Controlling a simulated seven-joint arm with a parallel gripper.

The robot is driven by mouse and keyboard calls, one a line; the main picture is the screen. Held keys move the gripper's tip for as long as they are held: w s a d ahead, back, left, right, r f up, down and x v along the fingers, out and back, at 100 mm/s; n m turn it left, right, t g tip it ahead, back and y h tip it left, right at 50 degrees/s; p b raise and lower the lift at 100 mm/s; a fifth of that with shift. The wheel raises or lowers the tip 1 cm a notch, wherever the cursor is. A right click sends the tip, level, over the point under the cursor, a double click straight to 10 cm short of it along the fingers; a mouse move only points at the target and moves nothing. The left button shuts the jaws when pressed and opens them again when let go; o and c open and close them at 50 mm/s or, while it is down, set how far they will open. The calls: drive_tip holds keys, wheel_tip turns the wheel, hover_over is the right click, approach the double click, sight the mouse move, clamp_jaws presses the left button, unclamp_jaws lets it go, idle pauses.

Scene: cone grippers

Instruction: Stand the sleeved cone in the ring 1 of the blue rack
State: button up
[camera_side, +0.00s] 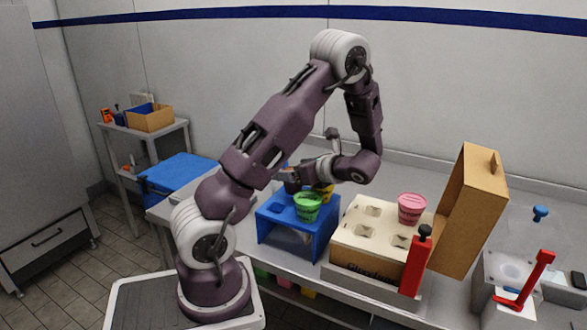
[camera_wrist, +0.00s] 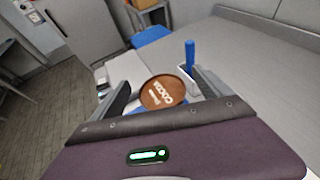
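The blue rack (camera_side: 268,228) stands on the bench left of centre in the side view. A green cone (camera_side: 308,207) sits in its front right, and a yellow cone (camera_side: 327,192) shows behind that. An opening (camera_side: 277,208) at the front left looks empty. Whether this cone rests in the rack is hidden, as is any ring number.
A cream-topped box (camera_side: 352,240) with several openings holds a pink cup (camera_side: 411,208). A tall cardboard panel (camera_side: 470,215) and a red post (camera_side: 415,265) stand beside it. A red-handled device (camera_side: 525,285) is at far right. A blue upright (camera_wrist: 190,53) stands close to my right finger.

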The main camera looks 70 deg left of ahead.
drive_tip(key=v, duration=0.7)
idle(0.5)
